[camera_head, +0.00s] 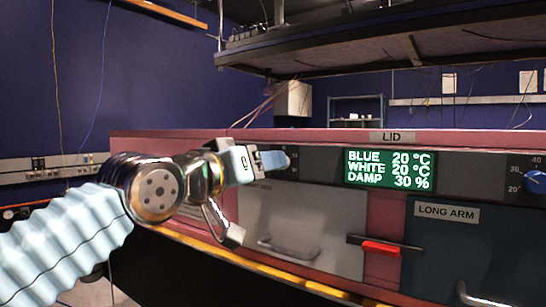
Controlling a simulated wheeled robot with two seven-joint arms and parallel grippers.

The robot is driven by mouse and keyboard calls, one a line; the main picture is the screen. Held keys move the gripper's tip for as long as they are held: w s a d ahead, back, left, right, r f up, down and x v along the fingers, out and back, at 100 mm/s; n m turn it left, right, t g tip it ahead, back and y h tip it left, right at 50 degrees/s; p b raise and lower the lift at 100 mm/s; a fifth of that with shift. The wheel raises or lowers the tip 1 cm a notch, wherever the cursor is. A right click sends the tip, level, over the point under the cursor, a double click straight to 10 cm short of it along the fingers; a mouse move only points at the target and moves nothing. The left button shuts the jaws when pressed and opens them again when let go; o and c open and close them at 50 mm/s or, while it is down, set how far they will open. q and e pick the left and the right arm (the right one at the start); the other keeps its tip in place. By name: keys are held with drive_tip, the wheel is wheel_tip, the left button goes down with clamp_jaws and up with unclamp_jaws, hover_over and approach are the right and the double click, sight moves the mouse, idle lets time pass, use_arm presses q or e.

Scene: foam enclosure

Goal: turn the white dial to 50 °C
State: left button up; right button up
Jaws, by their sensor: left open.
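My left gripper (268,161) is in front of the left part of the dark control panel, with its fingers pointing right. It is open. The green display (389,170) reads BLUE 20 °C, WHITE 20 °C and DAMP 30 %. My right gripper is not in view.
A blue dial (537,181) sits at the right edge. Below the panel are a grey door with a handle (290,250), a red latch (381,248) and a dark door labelled LONG ARM (447,212). A pink rim marked LID (392,137) runs above.

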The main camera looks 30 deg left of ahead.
use_arm(q)
drive_tip(key=w, duration=0.4)
drive_tip(key=shift+d+p, duration=0.1)
drive_tip(key=shift+p, duration=0.2)
clamp_jaws()
